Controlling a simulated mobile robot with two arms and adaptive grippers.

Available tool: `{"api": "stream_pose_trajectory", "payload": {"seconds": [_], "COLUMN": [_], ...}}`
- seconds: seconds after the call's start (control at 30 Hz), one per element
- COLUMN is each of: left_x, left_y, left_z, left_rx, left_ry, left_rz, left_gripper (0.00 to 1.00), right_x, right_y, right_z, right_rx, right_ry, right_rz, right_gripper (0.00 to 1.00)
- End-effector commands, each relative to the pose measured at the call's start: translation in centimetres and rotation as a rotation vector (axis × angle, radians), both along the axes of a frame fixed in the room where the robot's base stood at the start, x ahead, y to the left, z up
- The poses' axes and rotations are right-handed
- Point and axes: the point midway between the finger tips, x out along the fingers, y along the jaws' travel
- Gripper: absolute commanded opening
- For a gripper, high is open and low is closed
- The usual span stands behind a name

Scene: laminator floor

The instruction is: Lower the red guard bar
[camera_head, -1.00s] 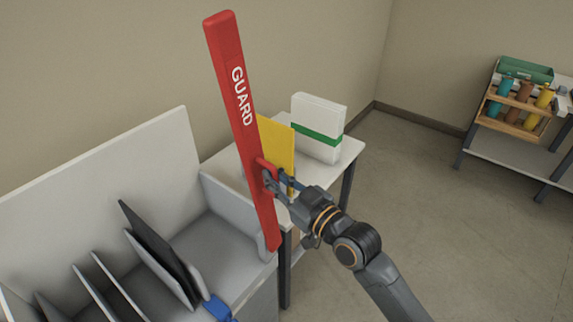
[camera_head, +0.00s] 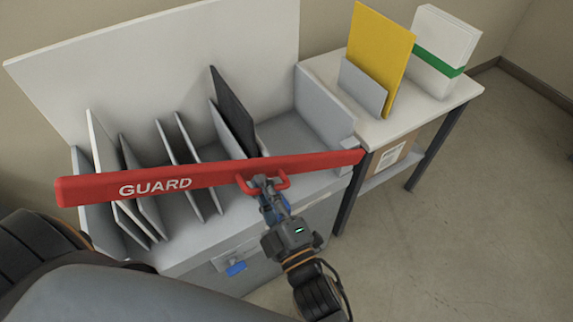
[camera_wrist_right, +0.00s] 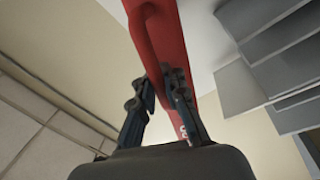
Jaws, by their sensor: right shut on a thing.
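The red guard bar (camera_head: 210,176), lettered GUARD, lies nearly level across the front of the grey slotted rack in the head view, its right end at the rack's right front corner. My right gripper (camera_head: 264,184) is shut on the bar's red handle, near the bar's middle. In the right wrist view the bar (camera_wrist_right: 172,40) runs up between and beyond the fingers of my right gripper (camera_wrist_right: 165,88). The fingertips are partly hidden against the bar. My left gripper is not in view.
The grey rack (camera_head: 325,108) holds several upright grey and dark panels. Floor at the right is clear.

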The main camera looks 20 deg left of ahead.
Motion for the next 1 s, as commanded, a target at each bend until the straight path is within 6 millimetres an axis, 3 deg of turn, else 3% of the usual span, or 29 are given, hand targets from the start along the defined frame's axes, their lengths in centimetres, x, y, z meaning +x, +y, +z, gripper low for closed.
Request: {"api": "stream_pose_trajectory", "payload": {"seconds": [0.03,0.1,0.4,0.63,1.0], "left_x": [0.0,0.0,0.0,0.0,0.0], "left_y": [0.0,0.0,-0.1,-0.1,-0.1], "left_z": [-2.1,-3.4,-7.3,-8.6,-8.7], "left_rx": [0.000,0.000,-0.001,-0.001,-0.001], "left_ry": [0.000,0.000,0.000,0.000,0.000], "left_rz": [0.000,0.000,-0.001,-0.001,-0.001], "left_gripper": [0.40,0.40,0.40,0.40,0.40], "right_x": [-0.6,-1.2,-2.7,-2.9,-3.0], "right_y": [0.3,0.8,1.8,1.9,1.9], "right_z": [-2.7,-4.4,-9.8,-11.5,-11.8], "right_rx": [-0.025,-0.059,-0.162,-0.201,-0.212], "right_ry": [-0.027,-0.073,-0.219,-0.271,-0.286], "right_rz": [0.001,0.001,0.001,0.000,-0.001], "right_gripper": [0.00,0.00,0.00,0.00,0.00]}}
